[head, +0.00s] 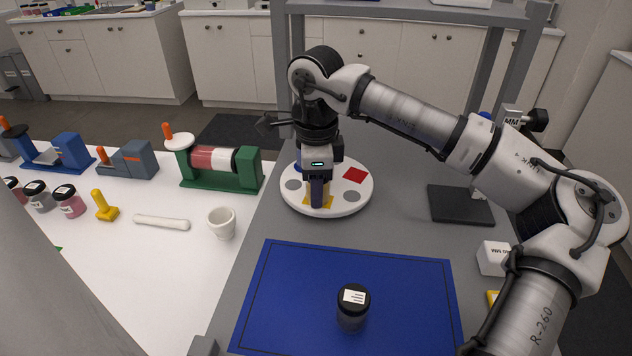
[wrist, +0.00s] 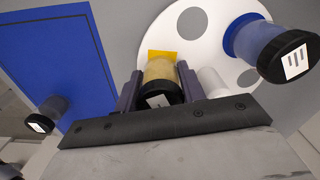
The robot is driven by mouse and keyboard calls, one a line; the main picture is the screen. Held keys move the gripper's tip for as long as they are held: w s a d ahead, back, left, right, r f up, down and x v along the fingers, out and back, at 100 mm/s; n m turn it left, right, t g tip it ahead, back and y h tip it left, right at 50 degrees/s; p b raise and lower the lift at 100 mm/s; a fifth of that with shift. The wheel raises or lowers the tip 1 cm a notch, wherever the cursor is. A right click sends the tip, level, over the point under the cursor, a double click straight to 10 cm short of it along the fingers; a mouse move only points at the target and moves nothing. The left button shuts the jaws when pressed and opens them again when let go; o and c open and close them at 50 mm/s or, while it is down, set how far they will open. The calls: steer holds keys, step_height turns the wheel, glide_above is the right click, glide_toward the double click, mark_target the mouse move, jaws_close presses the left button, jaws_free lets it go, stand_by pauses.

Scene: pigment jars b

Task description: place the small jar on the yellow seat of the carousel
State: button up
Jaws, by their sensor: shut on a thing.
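My gripper (head: 318,200) points down over the carousel (head: 357,197), a white round disc. In the wrist view my gripper (wrist: 161,88) is shut on a jar (wrist: 160,72) with ochre contents and a black, labelled lid. The jar is between the fingers and mostly hidden by them in the head view. The yellow seat (wrist: 160,53) shows just past the jar's base, and its edges show around the fingers in the head view (head: 308,201). The jar appears upright over this seat; I cannot tell whether its base touches it.
A larger-looking jar (wrist: 262,45) stands on the carousel's blue seat. The red seat (head: 355,175) and a grey seat (head: 294,184) are bare. Another black-lidded jar (head: 352,308) stands on the blue mat (head: 285,290). A white mortar (head: 222,223) stands left on the white table.

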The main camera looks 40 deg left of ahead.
steer(key=shift+f, duration=0.15)
steer(key=o, duration=1)
steer(key=shift+c, duration=0.2)
step_height(320, 180, up, 12)
steer(key=shift+r+b, duration=0.2)
steer(key=shift+b, duration=0.45)
